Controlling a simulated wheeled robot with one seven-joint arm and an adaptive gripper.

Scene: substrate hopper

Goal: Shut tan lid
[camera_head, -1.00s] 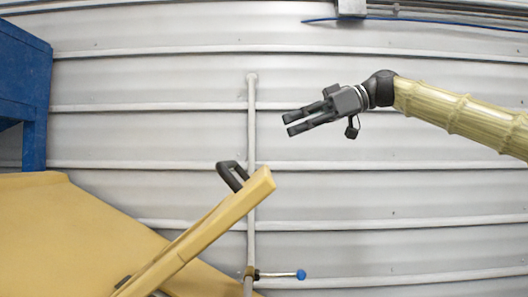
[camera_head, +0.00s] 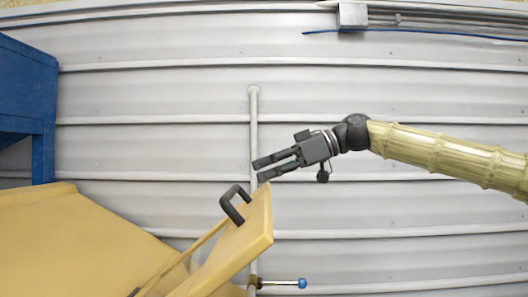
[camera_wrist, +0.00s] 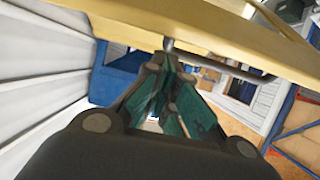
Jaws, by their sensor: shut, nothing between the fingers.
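The tan lid (camera_head: 236,246) stands open and tilted in the head view, its upper edge raised toward the right. A dark loop handle (camera_head: 228,208) sits on it near that edge. The lid spans the top of the wrist view (camera_wrist: 120,18), with the handle bar (camera_wrist: 222,66) below it. My gripper (camera_head: 260,171) is shut and empty, just above the lid's raised edge and right of the handle. In the wrist view its fingers (camera_wrist: 168,75) overlap the handle's near end. I cannot tell whether they touch it.
The tan hopper body (camera_head: 70,245) fills the lower left. A blue frame (camera_head: 28,90) stands at the left edge. A thin pipe (camera_head: 254,120) with a blue-knobbed valve lever (camera_head: 301,283) runs down the ribbed wall (camera_head: 400,230). The space right of the lid is clear.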

